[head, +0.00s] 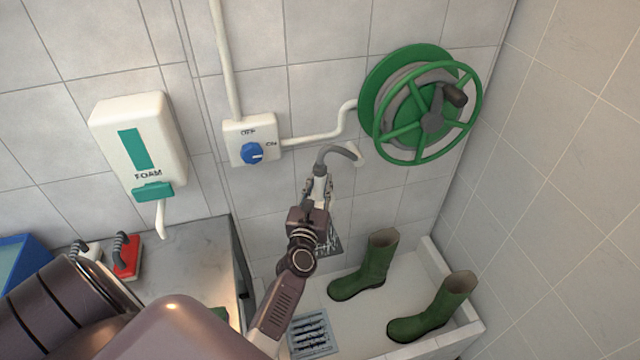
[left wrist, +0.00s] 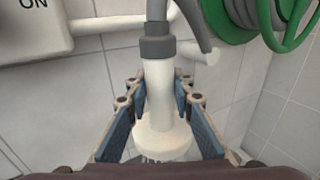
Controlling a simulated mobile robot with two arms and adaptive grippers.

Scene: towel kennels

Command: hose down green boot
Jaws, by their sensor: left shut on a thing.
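Two green boots stand in the white wash tray (head: 395,343): one boot (head: 374,266) farther back, the other boot (head: 437,308) nearer the right rim. My left gripper (head: 319,192) is shut on the white spray nozzle (head: 319,183), above and left of the boots. In the left wrist view, its fingers (left wrist: 158,100) close around the nozzle's white body (left wrist: 158,100), with the flared head pointing down. Pale streaks below the nozzle look like water. A grey hose (head: 333,151) bends from its top. My right gripper is out of view.
A wall box with a blue knob (head: 252,153) points towards ON. The green hose reel (head: 430,110) hangs above the tray. A foam dispenser (head: 138,145) and a counter (head: 195,255) with a red brush (head: 127,258) are left. A drain grate (head: 311,335) lies front left.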

